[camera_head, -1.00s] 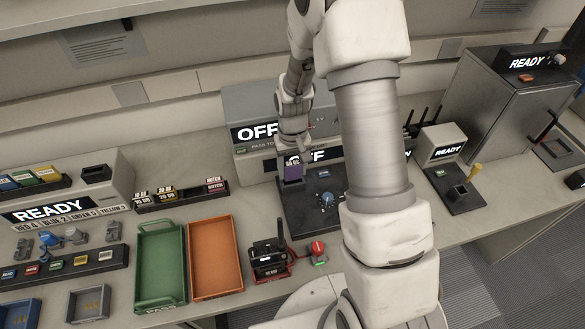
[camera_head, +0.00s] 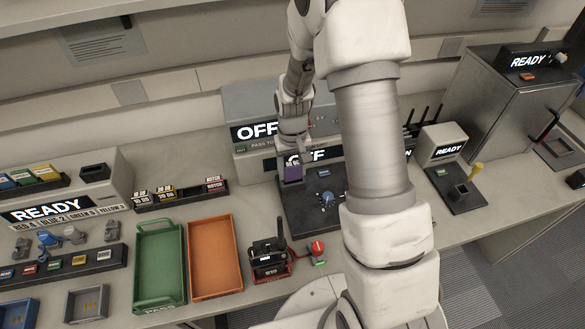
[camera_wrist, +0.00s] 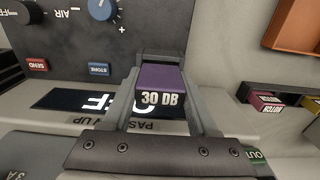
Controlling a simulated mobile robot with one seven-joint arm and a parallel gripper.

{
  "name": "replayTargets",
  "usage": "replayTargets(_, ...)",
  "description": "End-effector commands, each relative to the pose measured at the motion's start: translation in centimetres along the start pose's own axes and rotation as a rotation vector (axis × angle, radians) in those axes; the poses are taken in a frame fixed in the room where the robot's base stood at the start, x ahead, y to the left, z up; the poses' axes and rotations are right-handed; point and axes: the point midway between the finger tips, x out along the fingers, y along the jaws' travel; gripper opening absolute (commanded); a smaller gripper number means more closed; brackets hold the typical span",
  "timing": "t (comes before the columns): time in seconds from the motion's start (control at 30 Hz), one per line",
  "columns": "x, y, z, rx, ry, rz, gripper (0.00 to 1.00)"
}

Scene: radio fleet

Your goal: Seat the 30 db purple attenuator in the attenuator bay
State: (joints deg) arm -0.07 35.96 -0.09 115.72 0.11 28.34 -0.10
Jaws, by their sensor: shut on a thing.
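The purple attenuator (camera_wrist: 160,82), marked 30 DB, is between the fingers of my gripper (camera_wrist: 158,92) in the wrist view. It also shows in the head view as a small purple block (camera_head: 293,174) below my gripper (camera_head: 293,155), at the left edge of the dark test panel (camera_head: 325,217). My gripper is shut on it. A dark frame edge shows just beyond the attenuator's far end in the wrist view; whether the attenuator is inside a bay or above it, I cannot tell.
The attenuator rack (camera_head: 182,195) with several labelled blocks stands left of the panel. A blue knob (camera_wrist: 102,8) and red and blue buttons are on the panel.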

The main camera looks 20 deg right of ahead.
Motion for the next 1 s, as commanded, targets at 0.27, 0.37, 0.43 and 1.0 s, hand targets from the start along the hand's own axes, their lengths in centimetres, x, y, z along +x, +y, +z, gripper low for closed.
replayTargets(0.27,0.8,0.0,0.0,0.0,0.0,0.0,0.0)
replayTargets(0.37,1.1,0.0,0.0,0.0,0.0,0.0,0.0)
replayTargets(0.43,1.2,0.0,0.0,0.0,0.0,0.0,0.0)
replayTargets(1.0,1.3,0.0,0.0,0.0,0.0,0.0,0.94)
